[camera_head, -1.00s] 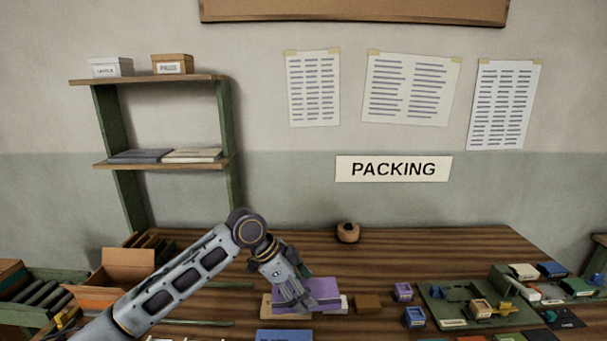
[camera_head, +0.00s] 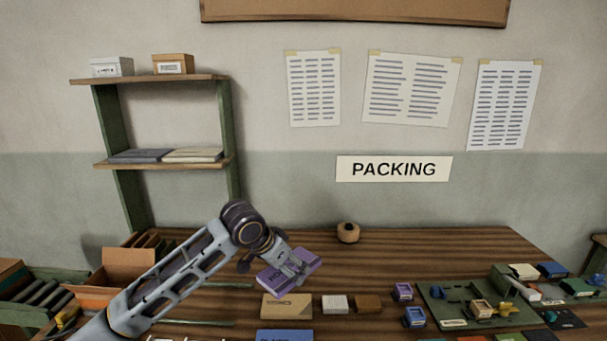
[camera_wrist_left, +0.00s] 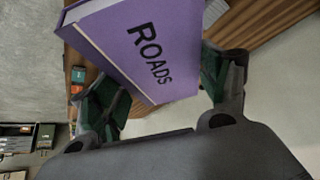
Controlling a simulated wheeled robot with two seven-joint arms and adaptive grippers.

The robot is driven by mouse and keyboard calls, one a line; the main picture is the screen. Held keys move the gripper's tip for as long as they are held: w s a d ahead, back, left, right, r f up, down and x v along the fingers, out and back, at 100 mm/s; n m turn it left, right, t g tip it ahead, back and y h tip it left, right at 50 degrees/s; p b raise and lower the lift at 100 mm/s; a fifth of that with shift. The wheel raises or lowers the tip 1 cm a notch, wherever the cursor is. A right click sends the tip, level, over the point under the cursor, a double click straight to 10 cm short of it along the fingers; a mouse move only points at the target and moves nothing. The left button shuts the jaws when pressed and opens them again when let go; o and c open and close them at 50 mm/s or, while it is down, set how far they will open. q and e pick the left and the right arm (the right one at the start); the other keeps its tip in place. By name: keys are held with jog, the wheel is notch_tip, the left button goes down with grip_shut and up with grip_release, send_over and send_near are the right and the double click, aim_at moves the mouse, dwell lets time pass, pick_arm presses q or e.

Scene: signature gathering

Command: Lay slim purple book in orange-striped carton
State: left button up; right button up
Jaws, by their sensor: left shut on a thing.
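The slim purple book (camera_head: 284,275) is held above the table in my left gripper (camera_head: 296,266), tilted in the picture. In the left wrist view the book (camera_wrist_left: 140,45) shows the word ROADS, with the left gripper's green-padded fingers (camera_wrist_left: 162,92) on either side of it. The gripper is shut on it. An open cardboard carton (camera_head: 129,262) stands at the left of the table with a flap up. Orange shows low on its front, partly behind my left arm; its inside is mostly hidden. My right gripper is not in view.
A tan book (camera_head: 287,306), a white block (camera_head: 334,304) and a brown block (camera_head: 368,304) lie below the held book. A blue book (camera_head: 285,336) is at the front edge. A green tray (camera_head: 440,312) with small parts is at right. The table's back middle is mostly clear.

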pick_arm(q)
jog(key=w+a+r+n+t+y+p, duration=0.2)
jog(key=w+a+r+n+y, duration=0.15)
jog(key=a+r+n, duration=0.7)
jog(key=s+a+f+p, duration=0.1)
jog(key=s+a+f, duration=0.1)
jog(key=f, duration=0.4)
jog(key=s+a+f+m+p, duration=0.1)
jog(key=s+a+f, duration=0.2)
jog(key=f, duration=0.3)
jog(key=s+a+f+m+y+p, duration=0.1)
jog(key=s+a+f+p, duration=0.1)
jog(key=s+f, duration=0.2)
jog(key=shift+s+a+f, duration=0.15)
jog(key=shift+s+f, duration=0.25)
jog(key=shift+f, duration=0.55)
jog(key=shift+w+r, duration=0.1)
